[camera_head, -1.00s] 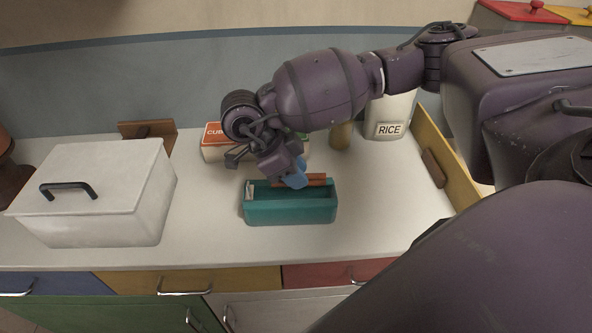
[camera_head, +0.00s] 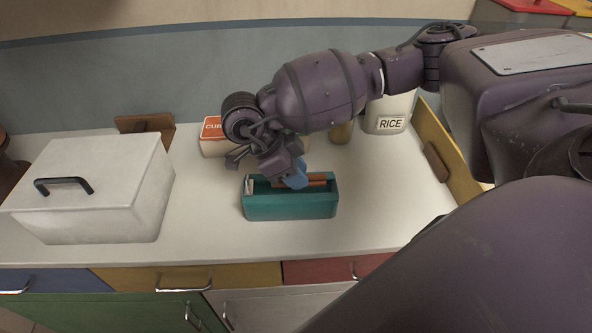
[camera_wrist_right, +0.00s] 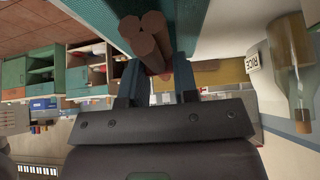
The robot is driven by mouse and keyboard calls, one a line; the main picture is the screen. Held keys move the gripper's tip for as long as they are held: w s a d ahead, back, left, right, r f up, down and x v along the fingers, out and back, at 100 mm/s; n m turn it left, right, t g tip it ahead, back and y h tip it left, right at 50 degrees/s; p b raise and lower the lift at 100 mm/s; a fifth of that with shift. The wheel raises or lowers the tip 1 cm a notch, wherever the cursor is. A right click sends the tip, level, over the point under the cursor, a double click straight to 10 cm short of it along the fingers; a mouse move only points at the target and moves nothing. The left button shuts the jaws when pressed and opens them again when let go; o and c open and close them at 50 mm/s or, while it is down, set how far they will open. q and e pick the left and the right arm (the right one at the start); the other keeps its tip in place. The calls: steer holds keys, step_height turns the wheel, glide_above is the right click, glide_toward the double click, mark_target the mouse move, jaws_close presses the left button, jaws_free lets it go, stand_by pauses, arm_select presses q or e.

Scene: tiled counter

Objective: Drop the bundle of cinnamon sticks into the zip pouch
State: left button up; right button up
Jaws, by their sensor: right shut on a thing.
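The bundle of cinnamon sticks (camera_head: 316,180) is brown and lies level, held by my right gripper (camera_head: 297,178) with its blue fingertips. The bundle is at the opening of the teal zip pouch (camera_head: 290,207), near its back rim; whether it touches the pouch is hard to tell. In the right wrist view the stick ends of the bundle (camera_wrist_right: 146,36) show between the two fingers of my right gripper (camera_wrist_right: 156,88), with the teal pouch (camera_wrist_right: 112,22) beyond. My left gripper is not in view.
A white lidded box (camera_head: 95,187) with a dark handle stands at left. A red and white carton (camera_head: 212,137) is behind my right gripper, and a rice container (camera_head: 388,122) stands at the back right. The counter right of the pouch is clear.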

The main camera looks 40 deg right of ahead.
steer(key=o, duration=1)
steer(key=shift+r, duration=0.15)
